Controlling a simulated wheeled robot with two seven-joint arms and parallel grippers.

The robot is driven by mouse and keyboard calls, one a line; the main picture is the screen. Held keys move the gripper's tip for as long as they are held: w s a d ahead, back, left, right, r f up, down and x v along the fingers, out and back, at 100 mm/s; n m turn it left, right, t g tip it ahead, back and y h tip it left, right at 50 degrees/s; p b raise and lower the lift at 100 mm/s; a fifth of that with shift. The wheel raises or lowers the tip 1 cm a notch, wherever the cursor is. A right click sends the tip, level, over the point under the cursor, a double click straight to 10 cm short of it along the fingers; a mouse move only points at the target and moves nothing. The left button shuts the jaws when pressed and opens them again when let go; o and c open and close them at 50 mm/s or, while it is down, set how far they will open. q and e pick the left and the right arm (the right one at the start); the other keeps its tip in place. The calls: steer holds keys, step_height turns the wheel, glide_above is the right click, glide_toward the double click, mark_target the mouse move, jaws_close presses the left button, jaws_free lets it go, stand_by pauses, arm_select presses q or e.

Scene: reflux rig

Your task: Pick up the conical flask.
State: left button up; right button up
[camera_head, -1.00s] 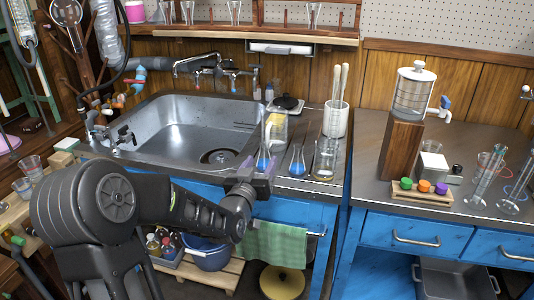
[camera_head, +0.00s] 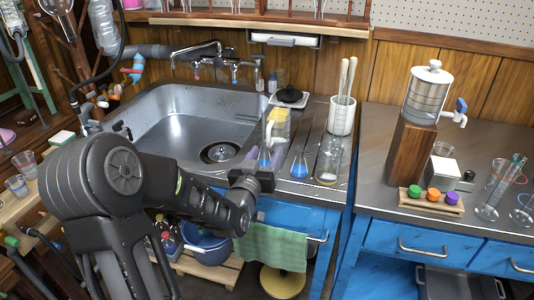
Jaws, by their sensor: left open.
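A conical flask with blue liquid (camera_head: 265,157) stands on the drainboard to the right of the sink. A second flask with blue liquid (camera_head: 299,164) stands just right of it. My left gripper (camera_head: 265,160) is at the first flask, with its purple-tinted fingers apart on either side of the glass. Whether the fingers touch the glass cannot be told. The gripper body hides part of the flask's base. My right gripper is not in view.
The steel sink (camera_head: 160,125) lies left.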

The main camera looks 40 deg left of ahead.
arm_select(q)
steer(key=shift+c, duration=0.3)
jaws_close()
stand_by(0.6)
